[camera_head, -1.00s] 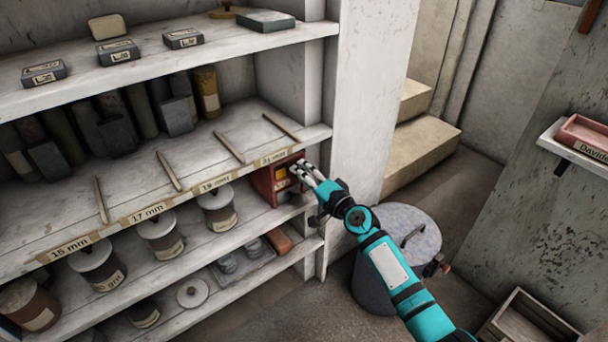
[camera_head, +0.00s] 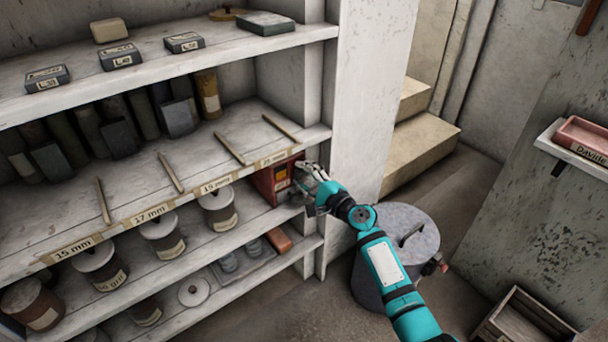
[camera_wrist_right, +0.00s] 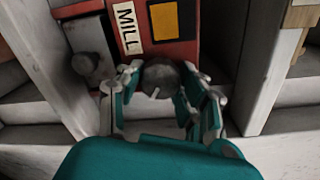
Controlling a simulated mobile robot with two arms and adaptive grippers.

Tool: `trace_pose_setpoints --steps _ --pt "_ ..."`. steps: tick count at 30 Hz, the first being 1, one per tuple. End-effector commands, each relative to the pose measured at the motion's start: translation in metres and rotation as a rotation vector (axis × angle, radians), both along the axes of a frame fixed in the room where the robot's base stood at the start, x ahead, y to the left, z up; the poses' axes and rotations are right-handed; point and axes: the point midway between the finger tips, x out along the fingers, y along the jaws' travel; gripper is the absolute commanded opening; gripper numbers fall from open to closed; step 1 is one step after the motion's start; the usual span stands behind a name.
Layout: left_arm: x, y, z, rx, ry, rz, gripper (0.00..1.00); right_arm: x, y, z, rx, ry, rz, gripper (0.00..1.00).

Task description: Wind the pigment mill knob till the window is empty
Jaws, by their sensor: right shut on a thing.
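The red pigment mill (camera_head: 264,183) stands at the right end of the middle shelf; in the wrist view its red front (camera_wrist_right: 184,52) bears a "MILL" label. Its window (camera_wrist_right: 172,18) shows orange-yellow inside a dark frame; it also shows small in the head view (camera_head: 283,176). The round dark grey knob (camera_wrist_right: 160,77) with a pale mark sits below the window. My right gripper (camera_wrist_right: 158,92) is shut around the knob, fingers on both sides; in the head view it (camera_head: 308,178) is at the mill's front. My left gripper is not in view.
A wall pillar (camera_head: 365,100) rises right beside the mill. A grey lidded bin (camera_head: 397,245) stands on the floor below my right arm. Lidded jars (camera_head: 218,208) line the shelf to the left. A dark grey rounded part (camera_wrist_right: 88,65) is left of the knob in the wrist view.

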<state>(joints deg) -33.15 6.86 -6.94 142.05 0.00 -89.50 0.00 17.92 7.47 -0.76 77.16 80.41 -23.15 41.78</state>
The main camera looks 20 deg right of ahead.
Motion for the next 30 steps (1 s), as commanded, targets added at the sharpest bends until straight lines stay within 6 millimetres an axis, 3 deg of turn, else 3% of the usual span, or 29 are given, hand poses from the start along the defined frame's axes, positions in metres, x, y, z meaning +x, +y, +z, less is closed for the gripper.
trace_pose_setpoints --steps 17,18,21,23,30 --pt "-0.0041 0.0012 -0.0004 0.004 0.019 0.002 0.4 0.0 0.0 -0.0007 0.03 0.012 0.0 0.04" --pt "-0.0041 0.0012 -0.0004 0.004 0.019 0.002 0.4 0.0 0.0 -0.0007 0.03 0.012 0.0 0.4" --pt "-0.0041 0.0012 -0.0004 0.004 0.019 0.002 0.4 0.0 -0.0001 -0.0006 0.029 0.012 0.0 0.54" --pt "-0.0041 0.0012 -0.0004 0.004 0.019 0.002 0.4 0.0 -0.0001 -0.0005 0.029 0.011 0.0 0.61" --pt "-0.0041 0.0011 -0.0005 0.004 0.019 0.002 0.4 -0.0002 -0.0001 -0.0003 0.029 0.011 0.0 0.61"
